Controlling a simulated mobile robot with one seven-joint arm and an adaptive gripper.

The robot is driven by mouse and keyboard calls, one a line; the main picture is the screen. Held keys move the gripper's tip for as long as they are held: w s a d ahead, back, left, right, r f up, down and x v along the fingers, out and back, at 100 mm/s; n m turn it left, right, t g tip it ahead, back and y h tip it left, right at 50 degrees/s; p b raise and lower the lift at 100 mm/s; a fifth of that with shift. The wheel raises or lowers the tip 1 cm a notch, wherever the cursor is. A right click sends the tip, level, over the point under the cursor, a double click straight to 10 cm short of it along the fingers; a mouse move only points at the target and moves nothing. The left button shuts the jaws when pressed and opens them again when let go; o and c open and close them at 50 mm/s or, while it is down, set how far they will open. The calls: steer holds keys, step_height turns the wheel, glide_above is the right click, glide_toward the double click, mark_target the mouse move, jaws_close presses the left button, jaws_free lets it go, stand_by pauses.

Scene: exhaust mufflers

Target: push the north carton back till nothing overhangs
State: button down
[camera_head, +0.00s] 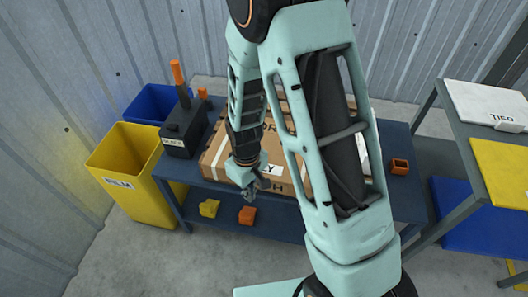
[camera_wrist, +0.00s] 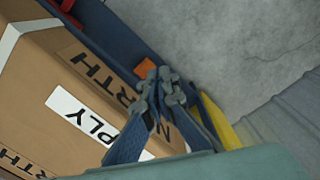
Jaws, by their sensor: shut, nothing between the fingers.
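The brown north carton (camera_head: 218,152) lies on the dark blue bench (camera_head: 408,205), partly hidden behind my arm. Its printed front face and white label show in the wrist view (camera_wrist: 45,85). In the head view its front side is close to the bench's front edge; my arm hides part of that edge, and I cannot tell how far it overhangs. My gripper (camera_head: 252,188) is shut and empty, in front of the carton's front side. In the wrist view its closed fingertips (camera_wrist: 160,84) cover part of the printing; I cannot tell whether they touch the carton.
A black box with an orange-topped post (camera_head: 184,125) stands left of the carton. An orange open block (camera_head: 399,166) sits at the bench's right. Yellow (camera_head: 209,208) and orange (camera_head: 247,215) pieces lie on the lower shelf. A yellow bin (camera_head: 130,185) stands left; another table (camera_head: 480,140) stands right.

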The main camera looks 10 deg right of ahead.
mark_target(266, 144)
steer(key=shift+w, duration=0.15)
steer(key=shift+w+d+b, duration=0.3)
steer(key=shift+w+d, duration=0.95)
steer(key=shift+w, duration=1.55)
steer(key=shift+w+d+b, duration=0.25)
steer(key=shift+w+d, duration=1)
steer(key=shift+w, duration=1.55)
steer(key=shift+w+d+b, duration=0.3)
steer(key=shift+w+d, duration=0.95)
steer(key=shift+w, duration=1.55)
steer(key=shift+s+a+r+p, duration=0.2)
steer(key=shift+s+a+r, duration=0.15)
steer(key=shift+s, duration=0.25)
steer(key=shift+s+a+r+p, duration=0.2)
steer(key=shift+s+r, duration=0.15)
steer(key=shift+s, duration=0.3)
steer(key=shift+s+a+r+p, duration=0.2)
steer(key=shift+s+a+r, duration=0.15)
steer(key=shift+s, duration=0.25)
steer(key=shift+d+r+p, duration=0.1)
steer(key=shift+r+p, duration=2.4)
steer(key=shift+r, duration=1.5)
